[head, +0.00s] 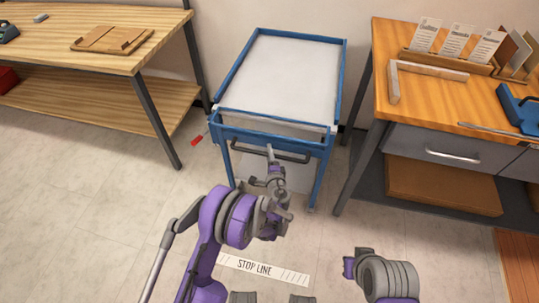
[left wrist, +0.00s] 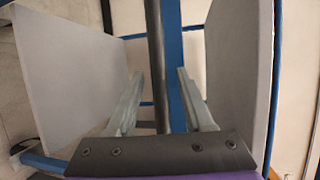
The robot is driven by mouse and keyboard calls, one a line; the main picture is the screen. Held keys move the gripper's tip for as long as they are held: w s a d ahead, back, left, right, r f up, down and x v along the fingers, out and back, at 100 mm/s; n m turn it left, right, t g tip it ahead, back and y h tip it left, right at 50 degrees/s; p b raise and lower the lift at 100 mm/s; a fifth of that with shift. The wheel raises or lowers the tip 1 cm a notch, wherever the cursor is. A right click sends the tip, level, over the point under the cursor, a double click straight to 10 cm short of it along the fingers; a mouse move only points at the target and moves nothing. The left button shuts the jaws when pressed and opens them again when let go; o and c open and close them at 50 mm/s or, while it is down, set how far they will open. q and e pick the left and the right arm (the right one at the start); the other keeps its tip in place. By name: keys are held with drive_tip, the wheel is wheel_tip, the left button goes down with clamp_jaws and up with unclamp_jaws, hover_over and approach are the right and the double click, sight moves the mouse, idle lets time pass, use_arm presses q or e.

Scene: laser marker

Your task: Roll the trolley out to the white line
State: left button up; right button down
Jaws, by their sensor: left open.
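The trolley (head: 290,75) has a blue frame and a pale top. It stands between two benches. Its dark handle bar (head: 297,158) runs along its near end. The white line (head: 227,260), marked "STOP LINE", lies on the floor nearer to me, clear of the trolley.
A wooden bench (head: 100,55) stands left of the trolley, and a grey bench with drawers (head: 450,150) stands close on its right. A small red item (head: 197,140) lies on the floor by the trolley's left side. The floor between trolley and line is clear apart from my arm above it.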

use_arm(q)
clamp_jaws()
idle(1.4)
